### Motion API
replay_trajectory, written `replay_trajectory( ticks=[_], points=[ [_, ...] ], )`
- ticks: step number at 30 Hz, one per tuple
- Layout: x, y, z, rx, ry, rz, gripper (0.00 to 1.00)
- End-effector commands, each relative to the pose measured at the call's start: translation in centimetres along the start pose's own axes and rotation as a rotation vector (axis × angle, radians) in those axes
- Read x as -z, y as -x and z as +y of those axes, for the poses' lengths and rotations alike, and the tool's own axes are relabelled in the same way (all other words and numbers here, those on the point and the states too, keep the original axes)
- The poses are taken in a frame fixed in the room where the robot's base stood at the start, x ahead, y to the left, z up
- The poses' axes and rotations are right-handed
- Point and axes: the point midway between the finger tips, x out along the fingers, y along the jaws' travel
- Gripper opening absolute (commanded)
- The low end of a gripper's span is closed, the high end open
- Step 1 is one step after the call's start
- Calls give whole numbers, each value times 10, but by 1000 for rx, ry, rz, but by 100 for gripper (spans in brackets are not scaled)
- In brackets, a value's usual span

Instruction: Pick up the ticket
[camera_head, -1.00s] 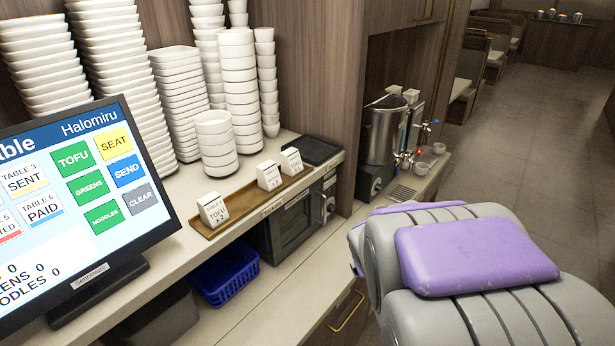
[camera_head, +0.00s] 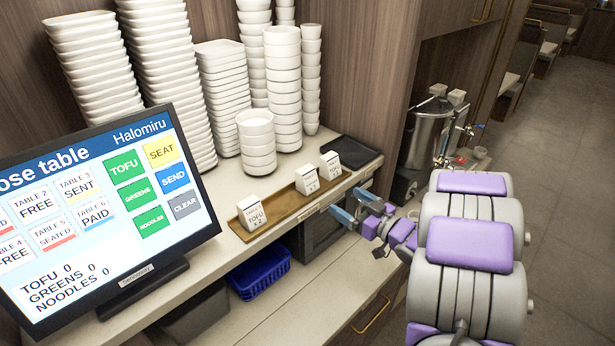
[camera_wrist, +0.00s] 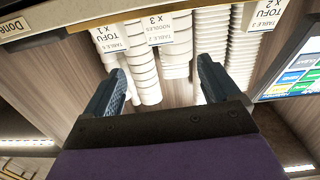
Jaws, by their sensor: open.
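Three white folded tickets stand in a row on a wooden tray (camera_head: 284,213). The nearest ticket (camera_head: 253,215) reads TOFU x 2 and also shows at the top right of the wrist view (camera_wrist: 266,14). The middle ticket (camera_head: 306,179) reads NOODLES x 3 in the wrist view (camera_wrist: 158,28). The far ticket (camera_head: 330,165) stands at the tray's back end and also shows in the wrist view (camera_wrist: 110,38). My gripper (camera_head: 345,201) is open and empty, right of the tray and apart from the tickets. Its two fingers (camera_wrist: 160,68) point toward the counter side in the wrist view.
A screen (camera_head: 110,205) stands at the left. Stacks of white bowls (camera_head: 282,85) rise behind the tray. A black tray (camera_head: 350,152) lies past the far ticket. A blue basket (camera_head: 260,272) and a dark appliance (camera_head: 320,245) sit below the shelf. A metal urn (camera_head: 428,132) stands beyond.

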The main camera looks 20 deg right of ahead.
Motion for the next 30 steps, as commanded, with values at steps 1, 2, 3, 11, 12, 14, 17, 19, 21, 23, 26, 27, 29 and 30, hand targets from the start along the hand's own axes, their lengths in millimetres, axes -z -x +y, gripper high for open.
replay_trajectory(
  ticks=[1, 2, 3, 11, 12, 14, 17, 19, 21, 23, 26, 27, 29, 30],
  points=[
    [1, 2, 0, 9, -13, 17, 89],
    [2, 2, -1, 15, -18, 26, 89],
    [3, 0, -2, 20, -23, 35, 89],
    [5, -37, -1, 27, -24, 43, 89],
    [5, -44, -1, 26, -23, 42, 89],
    [5, -54, -1, 26, -23, 39, 89],
    [6, -71, -2, 25, -25, 41, 89],
    [6, -84, -3, 25, -24, 39, 89],
    [6, -96, -3, 24, -24, 37, 89],
    [7, -104, -3, 23, -23, 38, 89],
    [8, -114, -3, 23, -22, 39, 89],
    [8, -115, -3, 22, -23, 38, 89],
    [8, -117, -2, 22, -24, 38, 89],
    [8, -119, -2, 22, -24, 38, 89]
  ],
)
